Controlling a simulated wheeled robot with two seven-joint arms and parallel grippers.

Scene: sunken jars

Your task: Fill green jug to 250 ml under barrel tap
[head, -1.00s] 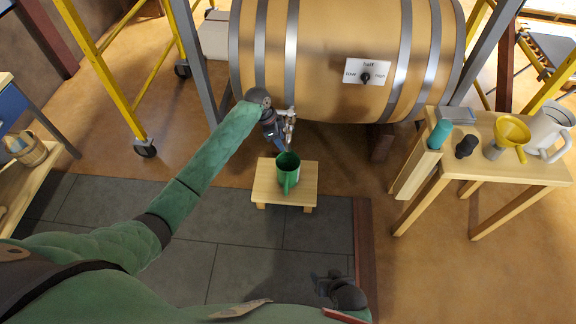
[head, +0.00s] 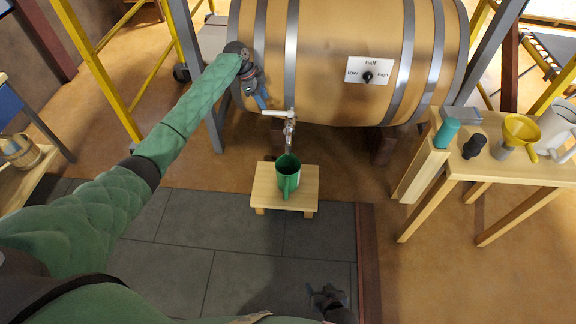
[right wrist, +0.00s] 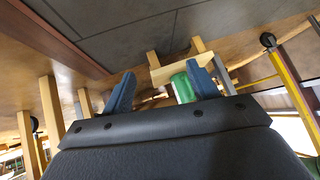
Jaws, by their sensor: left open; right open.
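The green jug (head: 288,178) stands upright on a small wooden stand (head: 262,190), under the barrel tap (head: 289,130). The tap's pale lever (head: 274,112) points left. I cannot make out the jug's liquid level or whether liquid runs. My left gripper (head: 262,102) is open, just above and left of the lever's end, seemingly apart from it. My right gripper (head: 328,299) is low in the head view, in front of the stand and partly cut off. In the right wrist view its blue fingers (right wrist: 161,88) are open and empty, with the green jug (right wrist: 183,88) beyond them.
The wooden barrel (head: 340,50) carries a dial plate (head: 369,71) marked low, half and high. A side table (head: 510,170) at right holds a teal cup (head: 447,133), a dark object (head: 474,146), a yellow funnel (head: 521,130) and a white jug (head: 556,128). Yellow scaffolding stands at left.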

